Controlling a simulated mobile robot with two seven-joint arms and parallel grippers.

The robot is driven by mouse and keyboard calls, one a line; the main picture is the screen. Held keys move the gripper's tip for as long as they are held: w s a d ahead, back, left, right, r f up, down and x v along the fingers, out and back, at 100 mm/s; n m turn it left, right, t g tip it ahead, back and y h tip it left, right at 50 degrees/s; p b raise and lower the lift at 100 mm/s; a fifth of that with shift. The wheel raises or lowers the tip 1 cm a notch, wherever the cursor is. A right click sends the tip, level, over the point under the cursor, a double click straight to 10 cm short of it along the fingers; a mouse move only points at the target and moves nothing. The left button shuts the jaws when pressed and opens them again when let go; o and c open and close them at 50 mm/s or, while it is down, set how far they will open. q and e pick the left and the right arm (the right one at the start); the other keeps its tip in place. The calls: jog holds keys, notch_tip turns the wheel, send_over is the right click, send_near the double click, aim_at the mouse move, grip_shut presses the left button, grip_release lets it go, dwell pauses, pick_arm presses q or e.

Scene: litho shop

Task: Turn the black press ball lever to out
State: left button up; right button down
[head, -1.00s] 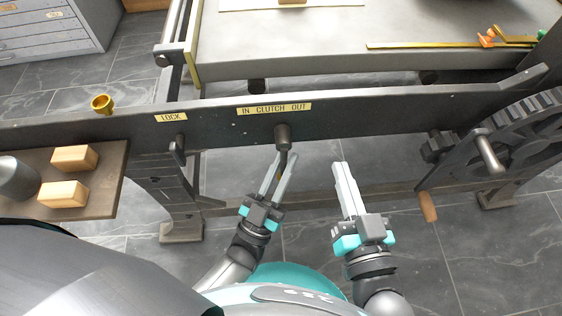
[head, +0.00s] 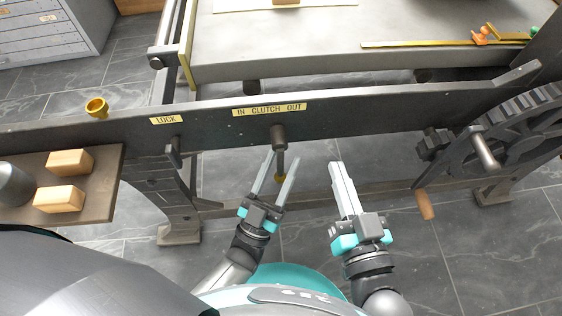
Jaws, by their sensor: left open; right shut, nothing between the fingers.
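The black press ball lever (head: 279,140) is mounted on the dark rail under the yellow "IN CLUTCH OUT" label (head: 269,110). My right gripper (head: 336,165) is shut and empty, to the right of the lever and below the rail.
A LOCK label (head: 166,119) and a smaller dark lever (head: 173,152) are to the left. Wooden blocks (head: 59,199) lie on a side shelf.

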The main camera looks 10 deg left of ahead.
aim_at(279, 170)
pick_arm(q)
jog(key=v, duration=0.6)
jog(key=shift+s+a+f, duration=0.1)
jog(key=shift+s+f, duration=0.15)
jog(key=shift+s, duration=0.05)
jog(key=shift+s+a+f, duration=0.1)
jog(key=shift+s+f, duration=0.1)
jog(key=shift+s, duration=0.15)
